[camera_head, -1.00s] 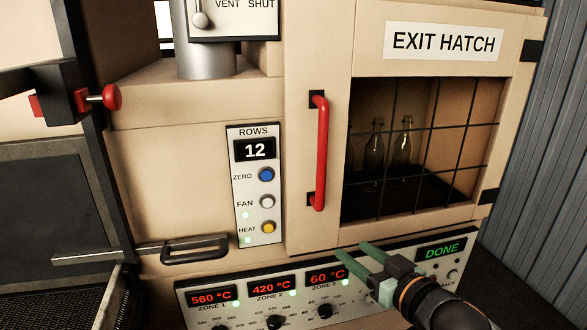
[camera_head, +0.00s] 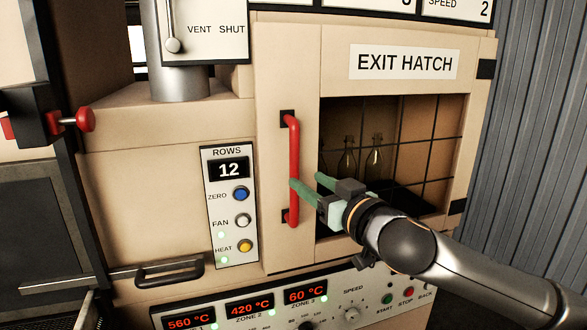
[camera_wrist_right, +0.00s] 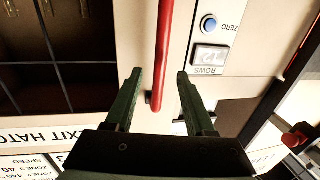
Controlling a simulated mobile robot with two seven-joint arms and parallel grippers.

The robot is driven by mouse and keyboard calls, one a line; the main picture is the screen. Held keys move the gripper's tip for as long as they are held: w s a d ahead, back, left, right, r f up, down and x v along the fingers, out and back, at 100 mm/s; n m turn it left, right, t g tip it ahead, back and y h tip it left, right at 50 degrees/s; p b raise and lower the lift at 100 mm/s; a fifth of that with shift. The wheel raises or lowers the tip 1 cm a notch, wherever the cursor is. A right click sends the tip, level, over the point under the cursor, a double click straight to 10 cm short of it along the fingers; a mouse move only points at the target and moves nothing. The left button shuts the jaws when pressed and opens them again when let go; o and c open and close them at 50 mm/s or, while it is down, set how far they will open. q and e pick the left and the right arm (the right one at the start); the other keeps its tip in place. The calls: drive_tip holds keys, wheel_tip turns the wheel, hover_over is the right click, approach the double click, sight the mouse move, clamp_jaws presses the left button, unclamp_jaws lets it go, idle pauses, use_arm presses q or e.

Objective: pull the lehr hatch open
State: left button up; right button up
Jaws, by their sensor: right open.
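The lehr's exit hatch (camera_head: 400,82) is a cream door with a barred window, and it looks shut. Its upright red bar handle (camera_head: 294,150) is on the hatch's left side, fixed by black mounts. My right gripper (camera_head: 306,180) is open at the lower half of the handle, one green finger overlapping the bar and the other to its right. In the right wrist view the red handle (camera_wrist_right: 164,50) lies between the two open fingers (camera_wrist_right: 159,75). I cannot tell how deep the bar sits between them. My left gripper is not in view.
A ROWS panel (camera_head: 229,205) with buttons stands left of the handle. A control panel (camera_head: 275,300) with zone displays runs below the hatch. Glass bottles (camera_head: 373,156) stand behind the window bars. A black drawer-like handle (camera_head: 170,272) and a red knob (camera_head: 85,119) are at left.

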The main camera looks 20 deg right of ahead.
sight(297, 174)
drive_tip(key=p+x, duration=0.1)
drive_tip(key=x, duration=0.5)
drive_tip(key=shift+w+a, duration=0.15)
drive_tip(key=shift+w, duration=0.05)
clamp_jaws()
idle(1.3)
